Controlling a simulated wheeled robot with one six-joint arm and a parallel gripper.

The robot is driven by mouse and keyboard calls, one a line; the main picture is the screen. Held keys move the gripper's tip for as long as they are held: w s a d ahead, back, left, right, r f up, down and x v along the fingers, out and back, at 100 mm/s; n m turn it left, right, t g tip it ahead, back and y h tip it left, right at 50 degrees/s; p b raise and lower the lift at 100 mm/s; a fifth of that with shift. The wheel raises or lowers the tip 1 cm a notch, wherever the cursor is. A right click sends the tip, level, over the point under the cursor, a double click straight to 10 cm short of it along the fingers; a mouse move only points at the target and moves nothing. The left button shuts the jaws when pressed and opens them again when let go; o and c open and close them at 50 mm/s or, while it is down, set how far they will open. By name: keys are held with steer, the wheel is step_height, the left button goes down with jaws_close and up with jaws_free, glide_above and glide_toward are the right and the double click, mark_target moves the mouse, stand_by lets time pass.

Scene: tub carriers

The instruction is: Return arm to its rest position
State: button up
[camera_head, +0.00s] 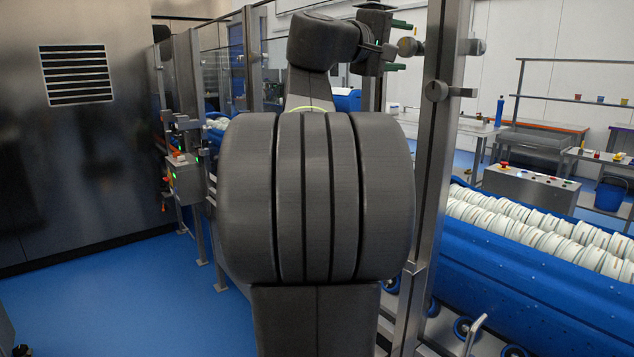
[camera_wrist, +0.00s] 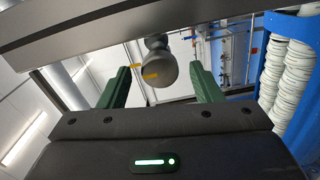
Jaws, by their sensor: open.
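My gripper (camera_head: 401,46) is raised high at the top middle of the head view, next to a steel post (camera_head: 437,150). Its two green fingers stand apart in the wrist view (camera_wrist: 160,88), with nothing held between them. A rounded grey knob (camera_wrist: 157,68) shows beyond the gap between the fingers; I cannot tell how far off it is. My arm fills the middle of the head view and hides what lies behind it.
A blue carrier (camera_head: 540,290) with rows of white tubs (camera_head: 545,235) stands at the right. A control box (camera_head: 530,188) with buttons is behind it. A steel cabinet (camera_head: 80,150) stands at the left. Blue floor (camera_head: 130,300) is clear at the lower left.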

steer(key=n+p, duration=0.3)
steer(key=n, duration=0.1)
steer(key=shift+r, duration=0.15)
steer(key=shift+n+p, duration=0.4)
steer(key=shift+n, duration=0.1)
steer(key=shift+f, duration=0.2)
